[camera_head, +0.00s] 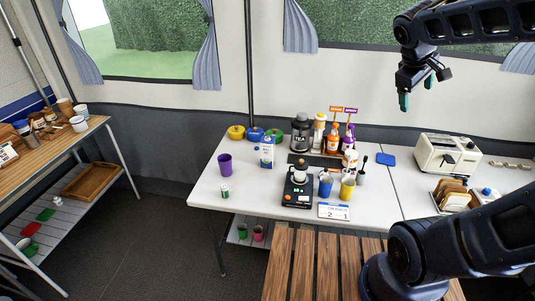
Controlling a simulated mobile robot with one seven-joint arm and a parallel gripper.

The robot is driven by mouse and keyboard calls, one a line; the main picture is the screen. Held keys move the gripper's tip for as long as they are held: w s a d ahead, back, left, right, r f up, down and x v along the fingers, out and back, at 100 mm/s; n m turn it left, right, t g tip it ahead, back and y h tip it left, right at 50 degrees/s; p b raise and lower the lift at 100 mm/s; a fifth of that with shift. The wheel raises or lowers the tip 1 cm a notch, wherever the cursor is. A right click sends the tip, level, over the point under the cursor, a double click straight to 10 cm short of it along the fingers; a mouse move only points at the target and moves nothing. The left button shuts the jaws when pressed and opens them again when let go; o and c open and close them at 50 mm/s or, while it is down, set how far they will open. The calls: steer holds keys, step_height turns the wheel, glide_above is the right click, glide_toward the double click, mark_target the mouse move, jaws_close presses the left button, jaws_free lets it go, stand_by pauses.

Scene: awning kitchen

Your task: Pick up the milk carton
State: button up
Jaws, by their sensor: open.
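A small carton, white and blue, stands upright on the white table (213,188); it looks like the milk carton (267,153). It is left of the middle of the table, with clear tabletop in front of it. My gripper (417,97) hangs at the upper right, high above the table and well to the right of the carton. Its teal-tipped fingers are apart and nothing is between them. No part of the carton is covered by my arm.
A purple cup (225,164) stands left of the carton, and yellow and blue pots (236,132) behind it. A black scale (298,190), a black-lidded jar (301,133) and bottles (332,139) stand to its right. A toaster (447,153) stands farther right. A wooden slatted surface (315,262) lies in front.

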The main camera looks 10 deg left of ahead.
steer(key=w+a+r+n+t+h, duration=0.25)
steer(key=w+a+n+t, duration=0.35)
steer(key=w+a+n, duration=0.95)
steer(key=a+f+n+t+y, duration=0.2)
steer(key=a+n+t+y, duration=0.3)
steer(key=a, duration=1.1)
steer(key=a+f+n+t+y, duration=0.1)
steer(key=a+n+t+y, duration=0.15)
steer(key=a+n, duration=1)
steer(key=m+h, duration=0.1)
steer(key=m, duration=0.4)
glide_toward(265, 158)
steer(key=w, duration=0.4)
steer(key=shift+w+a, duration=0.15)
steer(key=shift+w+f, duration=0.1)
steer(key=w, duration=0.5)
steer(key=shift+w, duration=0.2)
steer(key=w, duration=0.3)
steer(key=w+d, duration=0.1)
steer(key=shift+w+d+r, duration=0.1)
steer(key=shift+w+r, duration=0.05)
steer(key=shift+r, duration=0.2)
steer(key=shift+w, duration=0.45)
steer(key=shift+c, duration=0.2)
steer(key=c, duration=1.1)
